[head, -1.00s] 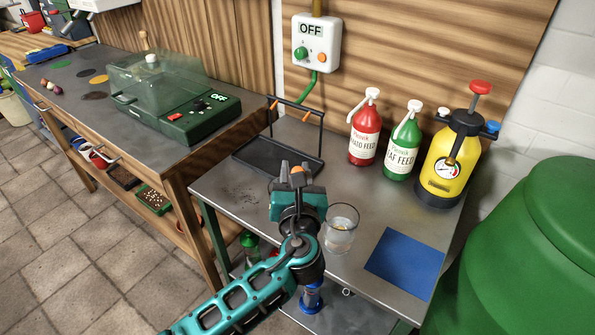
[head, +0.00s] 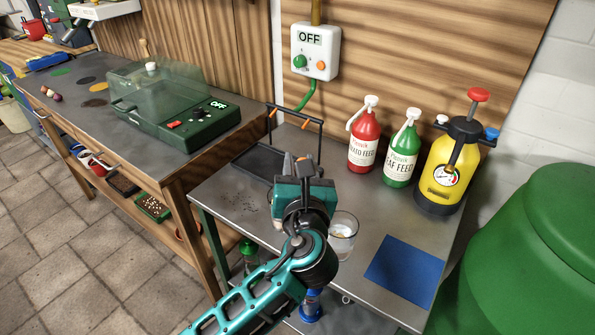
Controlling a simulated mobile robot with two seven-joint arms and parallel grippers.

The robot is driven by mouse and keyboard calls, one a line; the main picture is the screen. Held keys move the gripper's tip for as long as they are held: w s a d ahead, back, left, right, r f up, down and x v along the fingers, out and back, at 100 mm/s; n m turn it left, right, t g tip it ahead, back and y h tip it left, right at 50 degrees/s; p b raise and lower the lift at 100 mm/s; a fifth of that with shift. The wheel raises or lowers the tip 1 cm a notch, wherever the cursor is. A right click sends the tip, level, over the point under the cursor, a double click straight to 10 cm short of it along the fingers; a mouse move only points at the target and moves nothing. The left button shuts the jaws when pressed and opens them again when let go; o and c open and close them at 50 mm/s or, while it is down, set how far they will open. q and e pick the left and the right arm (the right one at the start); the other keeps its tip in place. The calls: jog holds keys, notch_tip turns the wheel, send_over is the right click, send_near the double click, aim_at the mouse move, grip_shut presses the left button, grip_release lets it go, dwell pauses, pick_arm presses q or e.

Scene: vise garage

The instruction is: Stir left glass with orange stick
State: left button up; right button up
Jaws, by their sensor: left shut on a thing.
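A clear glass (head: 344,238) with some liquid low in it stands on the grey metal table, its left side partly covered by my left wrist. My left gripper (head: 299,168) is over the table, left of and beyond this glass in the picture. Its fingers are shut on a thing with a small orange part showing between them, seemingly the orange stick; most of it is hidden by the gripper. My right gripper is out of view.
A black tray rack (head: 285,118) with orange bits on its bar stands behind the gripper. Red (head: 364,140) and green (head: 402,150) bottles and a yellow sprayer (head: 450,175) stand at the back right. A blue mat (head: 404,270) lies right of the glass.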

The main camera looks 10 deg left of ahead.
aim_at(304, 157)
pick_arm(q)
jog(key=shift+s+d+r, duration=0.15)
jog(key=shift+s+r, duration=0.05)
jog(key=shift+r, duration=0.35)
jog(key=shift+s+d+r, duration=0.15)
jog(key=shift+d+r, duration=0.05)
jog(key=shift+r, duration=0.4)
jog(key=shift+s+d+r, duration=0.15)
jog(key=shift+s+r, duration=0.05)
jog(key=shift+r, duration=0.45)
jog(key=shift+r, duration=2.4)
jog(key=o, duration=0.4)
jog(key=shift+c, duration=0.2)
jog(key=c, duration=0.4)
jog(key=shift+o, duration=0.2)
